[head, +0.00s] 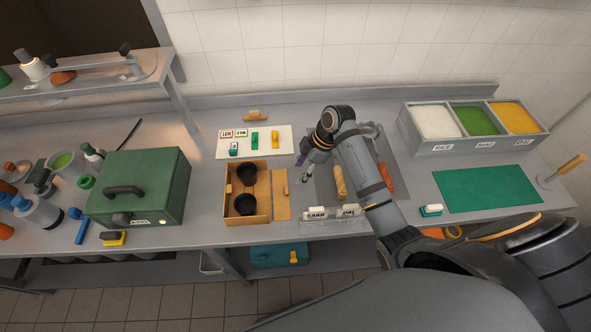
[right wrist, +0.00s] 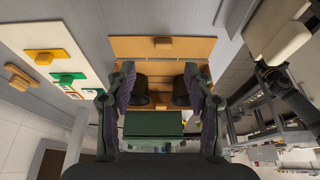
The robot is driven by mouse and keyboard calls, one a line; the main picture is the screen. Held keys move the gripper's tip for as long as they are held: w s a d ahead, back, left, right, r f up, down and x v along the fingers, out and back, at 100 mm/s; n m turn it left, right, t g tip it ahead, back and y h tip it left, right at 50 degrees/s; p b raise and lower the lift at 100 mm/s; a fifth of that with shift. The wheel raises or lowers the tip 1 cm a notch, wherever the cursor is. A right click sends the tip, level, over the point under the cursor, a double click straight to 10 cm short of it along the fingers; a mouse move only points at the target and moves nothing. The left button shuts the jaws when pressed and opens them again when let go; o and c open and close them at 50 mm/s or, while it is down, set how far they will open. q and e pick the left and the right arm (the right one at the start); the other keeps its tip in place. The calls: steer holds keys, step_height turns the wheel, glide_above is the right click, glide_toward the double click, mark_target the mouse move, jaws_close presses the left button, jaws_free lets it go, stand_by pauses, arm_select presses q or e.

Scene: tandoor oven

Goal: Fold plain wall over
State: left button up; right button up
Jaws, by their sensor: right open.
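An open tan box (head: 265,216) stands on the counter with two black bowls (head: 244,174) inside. A plain tan wall panel (head: 281,207) lies out flat along the box's right side, with a small tab on it. In the right wrist view the panel (right wrist: 195,47) spans the top, and the black bowls (right wrist: 155,90) show partly behind the fingers. My right gripper (head: 302,177) is open and empty, above the counter just right of the panel. In the right wrist view its fingers (right wrist: 161,82) are spread apart. My left gripper is not in view.
A white board with coloured blocks (head: 222,151) lies behind the box. A green case (head: 165,177) stands to the left.

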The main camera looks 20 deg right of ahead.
mark_target(287, 190)
steer(key=x, duration=0.2)
steer(key=p+x, duration=0.1)
steer(key=x, duration=0.1)
steer(key=a+p+x, duration=0.1)
steer(key=x, duration=0.1)
steer(key=shift+s+a+f, duration=0.1)
steer(key=shift+s+f, duration=0.05)
steer(key=shift+s, duration=0.15)
steer(key=x, duration=0.3)
steer(key=shift+w+p, duration=0.15)
steer(key=shift+p, duration=0.15)
steer(key=shift+f, duration=0.15)
steer(key=shift+c, duration=0.6)
steer(key=c, duration=0.7)
steer(key=shift+c, duration=1.4)
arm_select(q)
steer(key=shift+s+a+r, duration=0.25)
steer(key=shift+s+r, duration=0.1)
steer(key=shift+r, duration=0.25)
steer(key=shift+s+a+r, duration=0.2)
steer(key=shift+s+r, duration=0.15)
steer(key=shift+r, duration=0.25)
arm_select(e)
jaws_close()
